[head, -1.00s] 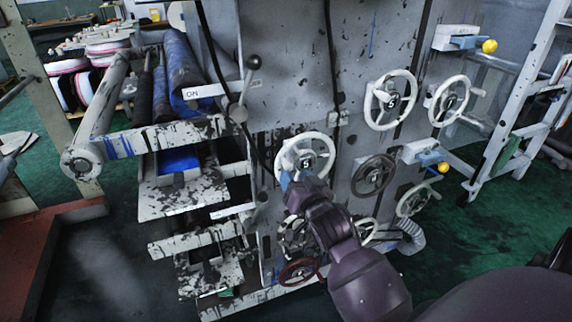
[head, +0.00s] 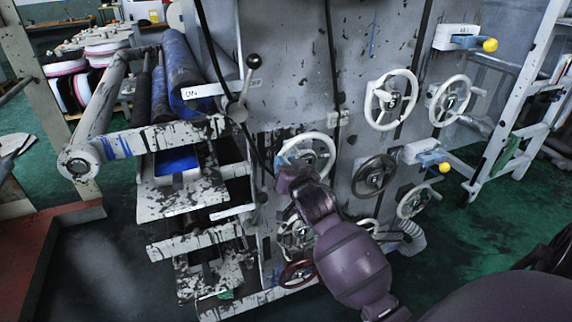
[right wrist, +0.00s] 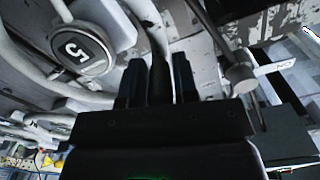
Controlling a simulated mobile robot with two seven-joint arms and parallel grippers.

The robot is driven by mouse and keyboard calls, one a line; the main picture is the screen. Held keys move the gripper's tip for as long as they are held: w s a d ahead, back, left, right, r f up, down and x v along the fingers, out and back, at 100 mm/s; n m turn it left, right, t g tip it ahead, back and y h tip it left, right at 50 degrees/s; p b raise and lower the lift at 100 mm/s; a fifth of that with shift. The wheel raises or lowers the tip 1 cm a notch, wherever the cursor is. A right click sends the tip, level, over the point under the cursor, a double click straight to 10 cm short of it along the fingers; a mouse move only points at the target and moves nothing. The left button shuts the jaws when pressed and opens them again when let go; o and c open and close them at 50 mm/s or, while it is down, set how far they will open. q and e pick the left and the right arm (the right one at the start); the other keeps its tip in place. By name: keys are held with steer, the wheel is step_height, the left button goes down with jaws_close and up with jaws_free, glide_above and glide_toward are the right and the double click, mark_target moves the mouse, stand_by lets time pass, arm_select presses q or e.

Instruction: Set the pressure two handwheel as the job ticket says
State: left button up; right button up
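A white handwheel (head: 322,150) sits on the paint-splashed grey panel in the head view. I cannot tell which wheel is pressure two, and I see no readable job ticket. My left gripper is not in view.
Other handwheels surround it: two white ones (head: 391,98) (head: 449,99) above right, a dark one (head: 374,175) at right, and several lower down. A lever (head: 244,85) by an "ON" label and rollers (head: 186,75) stand left. A ladder-like frame (head: 520,110) is at right.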

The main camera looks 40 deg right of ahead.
jaws_close()
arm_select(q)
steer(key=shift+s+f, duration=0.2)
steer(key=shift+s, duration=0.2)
arm_select(e)
steer(key=shift+a+f+n, duration=0.1)
steer(key=shift+f+n, duration=0.1)
steer(key=shift+n, duration=0.2)
steer(key=shift+a+f+n+p, duration=0.2)
steer(key=shift+f+n+p, duration=0.2)
steer(key=shift+n, duration=0.2)
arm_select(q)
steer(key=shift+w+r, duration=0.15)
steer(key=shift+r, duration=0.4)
arm_select(e)
step_height(320, 180, down, 7)
steer(key=n, duration=0.9)
steer(key=shift+d, duration=0.4)
